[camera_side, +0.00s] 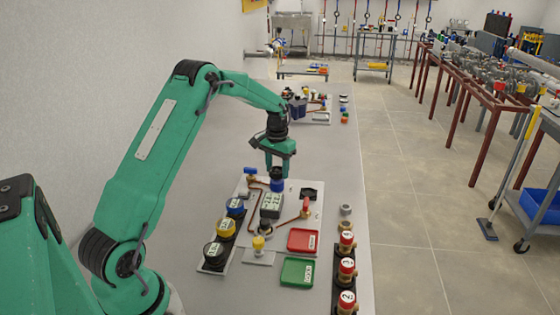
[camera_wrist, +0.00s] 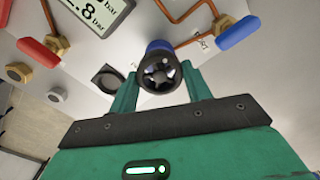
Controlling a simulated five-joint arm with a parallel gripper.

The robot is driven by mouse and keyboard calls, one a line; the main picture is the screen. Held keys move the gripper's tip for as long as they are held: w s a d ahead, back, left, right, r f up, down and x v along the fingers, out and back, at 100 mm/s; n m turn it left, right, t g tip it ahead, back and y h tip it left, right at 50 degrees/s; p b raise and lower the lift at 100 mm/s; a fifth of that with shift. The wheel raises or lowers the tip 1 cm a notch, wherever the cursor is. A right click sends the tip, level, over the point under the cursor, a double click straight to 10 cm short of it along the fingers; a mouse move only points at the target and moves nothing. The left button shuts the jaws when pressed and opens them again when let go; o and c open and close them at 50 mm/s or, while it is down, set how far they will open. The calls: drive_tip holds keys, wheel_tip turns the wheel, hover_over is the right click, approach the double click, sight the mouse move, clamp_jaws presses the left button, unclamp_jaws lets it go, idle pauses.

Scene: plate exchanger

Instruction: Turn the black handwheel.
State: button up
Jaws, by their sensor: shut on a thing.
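The black handwheel (camera_wrist: 160,73) shows in the wrist view as a round dark face with star-like spokes, in front of a blue body (camera_wrist: 158,46). My gripper (camera_wrist: 162,84) is shut on it, one green finger at each side. In the side view my gripper (camera_side: 277,168) points down over the far part of the white panel, and the blue body (camera_side: 277,184) shows just below its fingers. The handwheel is mostly hidden by the fingers there. I cannot tell how far it is turned.
A grey gauge (camera_side: 271,205) and copper pipes are close by on the panel. A red-handled valve (camera_side: 306,207) and a blue-handled valve (camera_side: 250,174) flank the gripper. Red (camera_side: 302,240) and green (camera_side: 297,271) trays lie nearer, with several numbered red-topped parts at right.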

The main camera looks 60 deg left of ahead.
sight(277, 169)
drive_tip(key=m, duration=0.5)
drive_tip(key=shift+m, duration=0.3)
drive_tip(key=m, duration=0.5)
drive_tip(key=shift+r, duration=0.1)
drive_tip(key=o, duration=1)
drive_tip(key=shift+c, duration=0.2)
drive_tip(key=shift+r, duration=3.85)
drive_tip(key=shift+d+r, duration=0.1)
